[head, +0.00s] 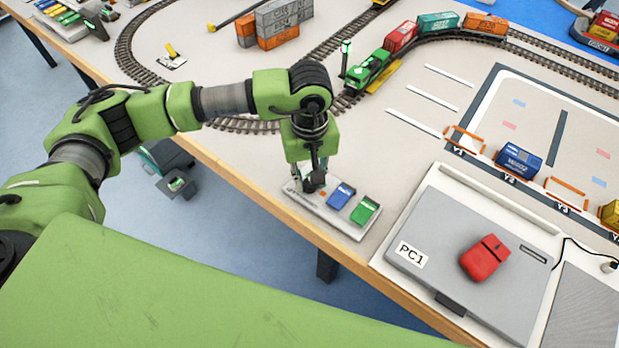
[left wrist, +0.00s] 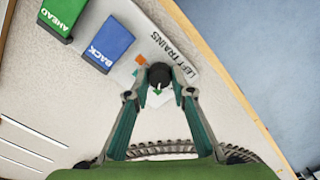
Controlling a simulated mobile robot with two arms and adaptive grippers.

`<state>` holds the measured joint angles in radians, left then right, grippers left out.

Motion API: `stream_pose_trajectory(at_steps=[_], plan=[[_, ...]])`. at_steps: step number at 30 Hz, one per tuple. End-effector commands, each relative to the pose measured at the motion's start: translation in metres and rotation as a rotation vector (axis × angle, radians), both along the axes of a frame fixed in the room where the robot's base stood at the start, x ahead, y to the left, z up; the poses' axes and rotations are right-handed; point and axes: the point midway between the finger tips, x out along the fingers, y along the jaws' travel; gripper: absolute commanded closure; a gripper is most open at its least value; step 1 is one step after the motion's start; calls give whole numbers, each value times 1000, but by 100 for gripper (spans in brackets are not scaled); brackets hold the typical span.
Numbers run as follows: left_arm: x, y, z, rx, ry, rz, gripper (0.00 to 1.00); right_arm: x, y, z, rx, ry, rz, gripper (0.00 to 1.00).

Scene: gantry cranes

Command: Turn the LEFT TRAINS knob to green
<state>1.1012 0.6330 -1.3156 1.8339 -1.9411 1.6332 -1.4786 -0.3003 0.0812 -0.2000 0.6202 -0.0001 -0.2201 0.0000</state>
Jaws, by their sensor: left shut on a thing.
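The control panel (head: 343,226) lies near the table's front edge. It carries a blue BACK button (head: 341,195) and a green AHEAD button (head: 364,211). In the left wrist view the black knob (left wrist: 160,75) sits beside the LEFT TRAINS label (left wrist: 174,60). An orange mark (left wrist: 140,60) lies on one side of it, and a small green mark (left wrist: 157,92) shows at its lower edge. A small light pointer seems to face the green mark. My left gripper (left wrist: 159,92) points down and is shut on the knob, its fingertips at either side. My right gripper is out of view.
Behind are curved tracks (head: 128,55), a green locomotive (head: 369,70) with wagons, and a signal post (head: 345,55) lit green.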

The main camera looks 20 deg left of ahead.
Motion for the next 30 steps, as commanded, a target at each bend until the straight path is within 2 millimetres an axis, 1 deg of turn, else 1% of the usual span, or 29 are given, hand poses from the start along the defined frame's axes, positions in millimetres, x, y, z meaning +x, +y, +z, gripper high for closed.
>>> stream_pose_trajectory(at_steps=[4,5,6,15,19,23,30], plan=[[1,0,1,0,-1,2,99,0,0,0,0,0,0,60],[1,0,1,0,-1,2,70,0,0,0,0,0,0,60],[1,0,1,0,-1,2,61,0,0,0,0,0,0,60],[0,0,0,0,0,2,61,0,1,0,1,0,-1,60],[1,0,7,0,-1,2,61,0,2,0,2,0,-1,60],[1,0,26,-1,-5,1,61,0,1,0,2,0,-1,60],[1,0,78,-1,-5,1,61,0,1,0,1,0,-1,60]])
